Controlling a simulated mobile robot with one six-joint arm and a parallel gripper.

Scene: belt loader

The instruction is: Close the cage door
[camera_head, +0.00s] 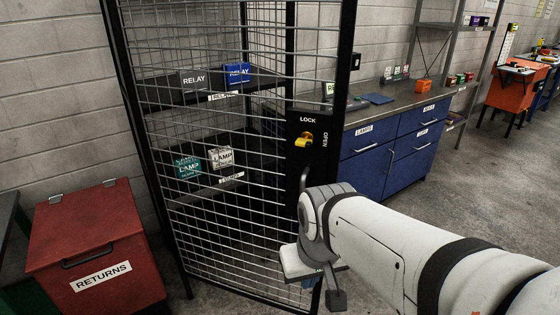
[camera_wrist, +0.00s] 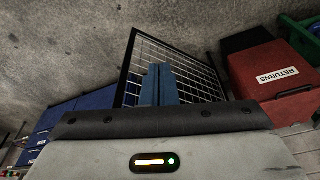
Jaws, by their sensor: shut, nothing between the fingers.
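The cage door (camera_head: 225,225) is a wire mesh panel in a black frame, in the middle of the head view. Its black lock plate (camera_head: 318,121) reads LOCK and OPEN and has a yellow knob (camera_head: 303,140). A dark handle is partly visible below it, next to my arm. I cannot tell how far the door stands from its frame. My gripper is low by the door's right edge, mostly hidden by my wrist in the head view. In the wrist view, my gripper (camera_wrist: 158,84) has its blue fingers together and empty, in front of the mesh panel (camera_wrist: 190,75). Contact is unclear.
Shelves behind the mesh hold relay boxes (camera_head: 238,73) and lamp boxes (camera_head: 221,157). A red returns bin (camera_head: 95,245) stands left of the cage. Blue drawers (camera_head: 385,150) under a workbench stand to the right. Open concrete floor (camera_head: 455,200) lies at the right.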

